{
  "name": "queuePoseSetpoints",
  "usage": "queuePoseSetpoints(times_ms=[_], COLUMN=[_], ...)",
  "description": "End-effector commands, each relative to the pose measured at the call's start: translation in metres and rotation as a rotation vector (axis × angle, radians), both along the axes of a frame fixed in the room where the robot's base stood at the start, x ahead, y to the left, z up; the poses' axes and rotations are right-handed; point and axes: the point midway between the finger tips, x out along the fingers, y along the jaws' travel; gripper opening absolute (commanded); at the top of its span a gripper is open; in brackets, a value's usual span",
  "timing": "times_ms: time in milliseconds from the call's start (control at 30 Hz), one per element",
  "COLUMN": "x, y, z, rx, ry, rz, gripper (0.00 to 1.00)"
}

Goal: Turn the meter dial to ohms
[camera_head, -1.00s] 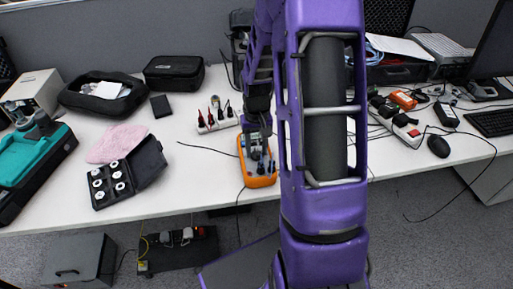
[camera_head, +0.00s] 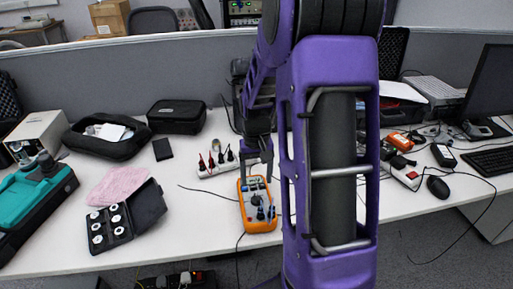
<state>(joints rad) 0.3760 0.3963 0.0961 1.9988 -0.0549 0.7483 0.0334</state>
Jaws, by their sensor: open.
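The orange multimeter (camera_head: 261,226) lies on the white table near its front edge, in the middle of the view. Its dark round dial (camera_head: 256,200) shows on its face, with plugs and leads at its lower part. My gripper (camera_head: 256,172) is open, pointing down over the top end of the meter. Its fingers appear apart from the dial. Whether a fingertip touches the meter's top cannot be told. The dial's setting is too small to read.
A power strip (camera_head: 218,166) with several plugs stands left of my gripper. An open black case of white weights (camera_head: 148,205) and a pink cloth (camera_head: 116,186) lie further left. A mouse (camera_head: 438,187) and keyboard (camera_head: 490,161) are at right. Thin cables cross the table.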

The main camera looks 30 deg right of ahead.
Motion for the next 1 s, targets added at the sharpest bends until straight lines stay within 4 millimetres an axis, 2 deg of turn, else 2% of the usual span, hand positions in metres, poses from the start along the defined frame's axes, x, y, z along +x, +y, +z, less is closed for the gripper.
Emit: queuePoseSetpoints(times_ms=[33, 200, 400, 600, 900, 1000], x=[0.001, 0.001, 0.001, 0.000, 0.000, 0.000], y=[0.000, 0.000, 0.000, 0.000, 0.000, 0.004], z=[0.017, 0.058, 0.091, 0.104, 0.104, 0.103], rx=[-0.001, -0.001, -0.001, 0.000, 0.000, -0.010], ry=[-0.005, -0.005, -0.003, -0.001, 0.000, 0.014], rz=[0.000, 0.001, 0.000, 0.000, 0.001, 0.066], gripper=[0.73, 0.73, 0.73, 0.73, 0.75, 0.75])
